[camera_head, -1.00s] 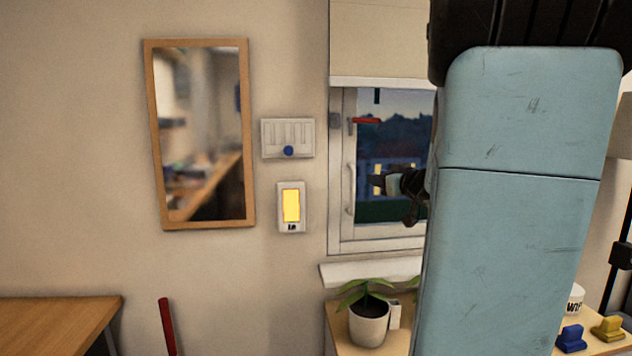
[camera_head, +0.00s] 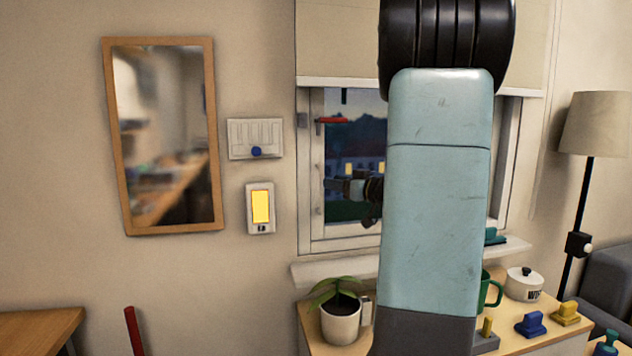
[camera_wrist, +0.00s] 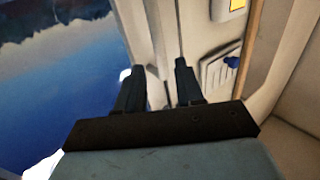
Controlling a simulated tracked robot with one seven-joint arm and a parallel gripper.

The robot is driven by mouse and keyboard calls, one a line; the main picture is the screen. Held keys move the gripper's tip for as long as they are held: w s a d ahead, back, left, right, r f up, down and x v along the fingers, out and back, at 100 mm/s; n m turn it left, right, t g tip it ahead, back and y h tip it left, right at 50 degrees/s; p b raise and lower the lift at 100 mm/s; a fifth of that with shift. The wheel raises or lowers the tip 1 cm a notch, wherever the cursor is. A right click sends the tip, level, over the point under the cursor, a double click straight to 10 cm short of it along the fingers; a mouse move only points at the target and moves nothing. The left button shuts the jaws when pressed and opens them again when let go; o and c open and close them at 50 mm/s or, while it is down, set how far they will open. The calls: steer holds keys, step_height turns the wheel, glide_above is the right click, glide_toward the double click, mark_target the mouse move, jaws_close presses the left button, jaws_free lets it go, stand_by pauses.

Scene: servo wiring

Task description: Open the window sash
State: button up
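The window sash (camera_head: 317,215) has a white frame with dark glass and appears shut. A red lever (camera_head: 331,120) lies horizontal on its left stile. A slim white upright pull handle (camera_head: 318,195) sits lower on that stile. My gripper (camera_head: 330,185) is at handle height, just right of the handle, pointing left; contact cannot be told. In the wrist view my gripper (camera_wrist: 160,66) has two dark fingers apart, with the pale window frame visible between them. A white bit shows beside the left finger there; I cannot tell what it is. My arm hides the window's right part.
A plant pot (camera_head: 341,318), green mug (camera_head: 490,288) and white pot (camera_head: 523,284) stand on the cabinet below the sill (camera_head: 325,273). A switch panel (camera_head: 255,138) and yellow-lit wall unit (camera_head: 260,208) are left of the window. A floor lamp (camera_head: 594,124) stands right.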

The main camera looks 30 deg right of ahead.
steer(key=shift+x, duration=3)
steer(key=shift+c, duration=0.3)
jaws_close()
